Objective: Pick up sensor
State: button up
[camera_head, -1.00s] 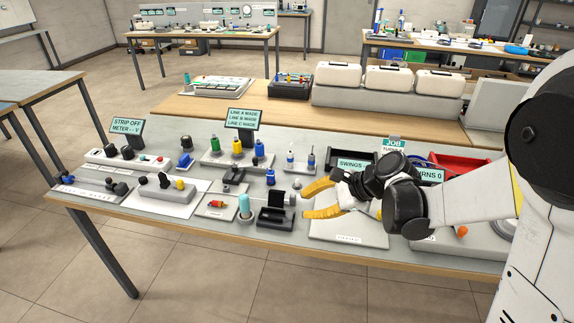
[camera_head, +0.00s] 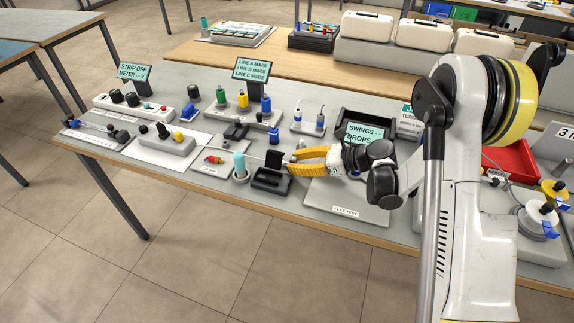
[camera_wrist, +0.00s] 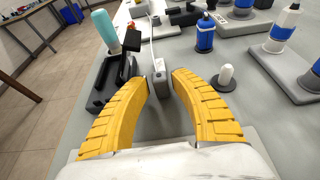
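A small grey block with a pale face and a white cable (camera_wrist: 160,76), which looks like the sensor, stands between my fingertips in the wrist view. In the head view my gripper (camera_head: 290,162) is low over the bench, just right of a black open holder (camera_head: 270,181). The block is mostly hidden there by the fingers and holder. Whether it still rests on the bench is unclear.
The black holder, also in the wrist view (camera_wrist: 104,92), and a teal-topped cylinder (camera_head: 240,164) stand close left. A white peg (camera_wrist: 226,75) stands just right of the right finger. A flat test plate (camera_head: 345,203) lies under the wrist. Blue-banded parts (camera_wrist: 205,35) stand behind.

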jog(key=shift+x, duration=1.05)
jog(key=shift+d, duration=0.1)
grip_shut()
jog(key=shift+r, duration=0.15)
